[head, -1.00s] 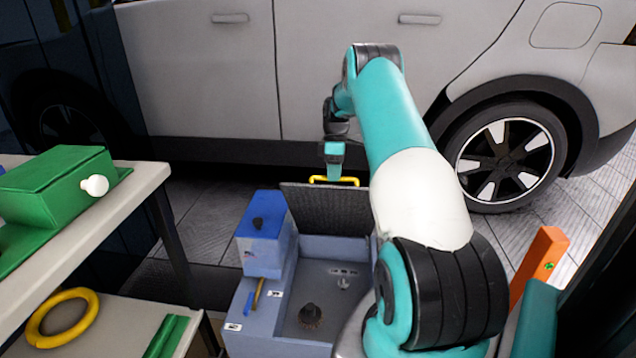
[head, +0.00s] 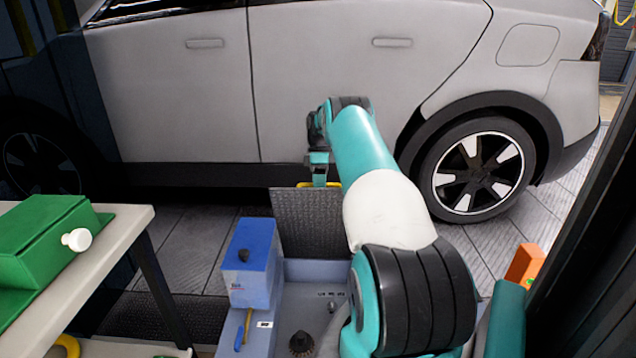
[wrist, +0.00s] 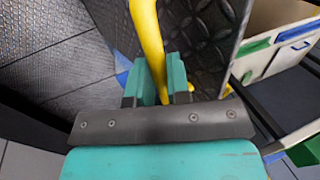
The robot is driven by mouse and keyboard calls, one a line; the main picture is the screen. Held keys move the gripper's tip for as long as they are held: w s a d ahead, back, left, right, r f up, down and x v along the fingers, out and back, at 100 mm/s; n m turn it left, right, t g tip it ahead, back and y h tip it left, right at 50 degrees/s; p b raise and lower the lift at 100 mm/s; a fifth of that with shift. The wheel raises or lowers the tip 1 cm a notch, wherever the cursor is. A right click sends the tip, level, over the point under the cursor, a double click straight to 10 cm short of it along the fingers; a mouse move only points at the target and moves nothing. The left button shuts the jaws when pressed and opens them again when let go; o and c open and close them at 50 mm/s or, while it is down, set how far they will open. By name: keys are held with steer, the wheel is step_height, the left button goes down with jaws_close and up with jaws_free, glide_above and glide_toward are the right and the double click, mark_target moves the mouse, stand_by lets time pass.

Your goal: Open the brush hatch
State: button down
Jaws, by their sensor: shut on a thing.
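The brush hatch (head: 308,225) is a dark textured plate that stands raised at the back of a blue-grey box. Its yellow handle (wrist: 148,45) runs along its top edge. My gripper (wrist: 163,82) is shut on the yellow handle, with the teal fingers on both sides of it in the wrist view. In the head view my gripper (head: 319,180) is at the hatch's top edge and hides part of the handle. Inside the open box (head: 262,340) a dark round brush (head: 301,343) shows. My arm covers the box's right side.
A blue block with a dark knob (head: 250,262) stands on the box's left. A pale bench (head: 125,228) with a green case (head: 45,240) is at the left. A white car (head: 330,90) stands behind. An orange post (head: 525,263) is at the right.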

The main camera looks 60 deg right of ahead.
steer(key=shift+a+f, duration=0.1)
steer(key=shift+f, duration=0.35)
steer(key=c, duration=1.1)
jaws_free()
steer(key=shift+r, duration=0.1)
steer(key=shift+r, duration=0.1)
step_height(320, 180, up, 20)
steer(key=p, duration=1.6)
steer(key=shift+p, duration=0.4)
